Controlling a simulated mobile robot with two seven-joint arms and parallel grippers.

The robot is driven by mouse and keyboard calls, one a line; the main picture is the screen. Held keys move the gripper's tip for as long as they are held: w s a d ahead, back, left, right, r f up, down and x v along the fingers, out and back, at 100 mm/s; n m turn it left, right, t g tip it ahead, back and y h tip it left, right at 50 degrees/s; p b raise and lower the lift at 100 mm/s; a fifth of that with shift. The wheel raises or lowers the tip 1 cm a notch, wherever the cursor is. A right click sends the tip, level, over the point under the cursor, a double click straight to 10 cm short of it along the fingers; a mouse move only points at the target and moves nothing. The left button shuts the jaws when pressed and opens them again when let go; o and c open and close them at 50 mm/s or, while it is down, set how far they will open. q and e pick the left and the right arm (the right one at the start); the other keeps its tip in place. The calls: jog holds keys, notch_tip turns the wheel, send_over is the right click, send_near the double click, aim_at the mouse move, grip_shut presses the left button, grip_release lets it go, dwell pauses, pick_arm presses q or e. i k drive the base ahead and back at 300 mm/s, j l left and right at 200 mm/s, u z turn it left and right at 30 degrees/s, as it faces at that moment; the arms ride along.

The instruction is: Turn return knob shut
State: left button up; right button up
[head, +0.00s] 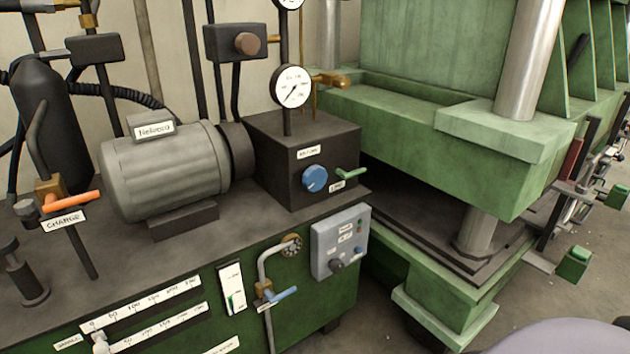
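A round blue knob (315,178) sits on the front face of a black box (330,148), beside the motor. A small white label (308,152) is above the knob; its print is too small to read with certainty. A light pointer mark shows on the knob, but I cannot tell whether it is open or shut. Neither of my grippers is in view, and nothing touches the knob.
A green lever (347,173) sticks out just right of the knob. A pressure gauge (291,87) rises above the box. A grey motor (165,167) stands to the left, a grey control box (340,241) below. A green press (440,150) fills the right.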

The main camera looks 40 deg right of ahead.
aim_at(314, 178)
jog(key=l+z, duration=0.2)
jog(key=l, duration=0.25)
jog(key=i+l+z, duration=0.15)
jog(key=l, duration=0.3)
jog(key=i+l+z, duration=0.2)
jog(key=l, duration=0.25)
jog(key=l+z, duration=0.15)
jog(key=l, duration=0.3)
